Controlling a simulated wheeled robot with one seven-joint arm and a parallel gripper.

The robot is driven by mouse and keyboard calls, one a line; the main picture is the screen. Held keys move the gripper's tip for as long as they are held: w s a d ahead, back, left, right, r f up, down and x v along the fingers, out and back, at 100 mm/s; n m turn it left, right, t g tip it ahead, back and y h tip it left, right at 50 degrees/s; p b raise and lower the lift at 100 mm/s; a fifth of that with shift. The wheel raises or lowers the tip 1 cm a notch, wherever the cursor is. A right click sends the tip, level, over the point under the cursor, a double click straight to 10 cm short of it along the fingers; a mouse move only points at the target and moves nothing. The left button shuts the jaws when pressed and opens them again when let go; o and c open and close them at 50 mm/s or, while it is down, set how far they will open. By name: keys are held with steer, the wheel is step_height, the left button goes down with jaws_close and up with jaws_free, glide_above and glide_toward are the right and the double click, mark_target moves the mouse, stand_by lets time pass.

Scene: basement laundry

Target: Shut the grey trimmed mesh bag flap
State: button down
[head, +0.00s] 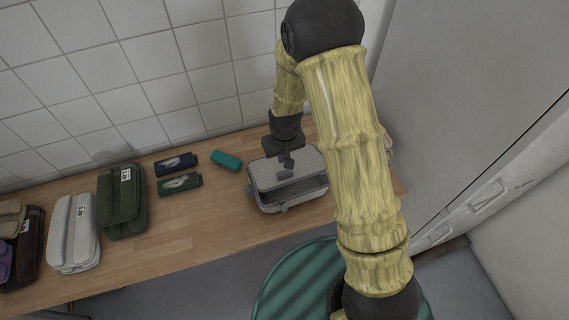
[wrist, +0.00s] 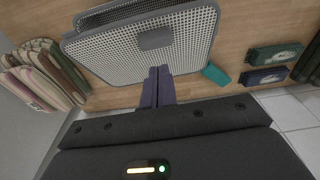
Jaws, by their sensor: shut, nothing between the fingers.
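The grey trimmed mesh bag (head: 294,203) sits on the wooden bench, below my gripper. Its pale mesh flap (head: 309,160) is partly raised, with a dark gap between flap and body on the near side. In the wrist view the flap (wrist: 110,52) fills the upper middle, with a grey tab (wrist: 155,38) on it. My gripper (head: 287,162) is shut and empty over the flap. Its dark fingers (wrist: 158,72) point at the flap just below the tab in the wrist view. I cannot tell whether they touch it. My arm hides the bag's right side in the head view.
A teal block (head: 227,160), a navy packet (head: 175,164) and a green packet (head: 180,185) lie left of the bag. Folded pouches, green (head: 122,203) and pale grey (head: 74,234), lie further left. The tiled wall (head: 150,75) stands close behind the bench (head: 215,225).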

mark_target(284, 171)
steer(key=shift+s+d+f+p, duration=0.1)
steer(key=shift+s+f+p, duration=0.15)
steer(key=shift+f, duration=0.3)
steer(key=shift+s+d+f+p, duration=0.1)
steer(key=shift+s+f, duration=0.25)
steer(key=shift+f, duration=0.15)
steer(key=shift+s+d+f, duration=0.1)
steer(key=shift+f, duration=0.5)
steer(key=shift+f, duration=0.1)
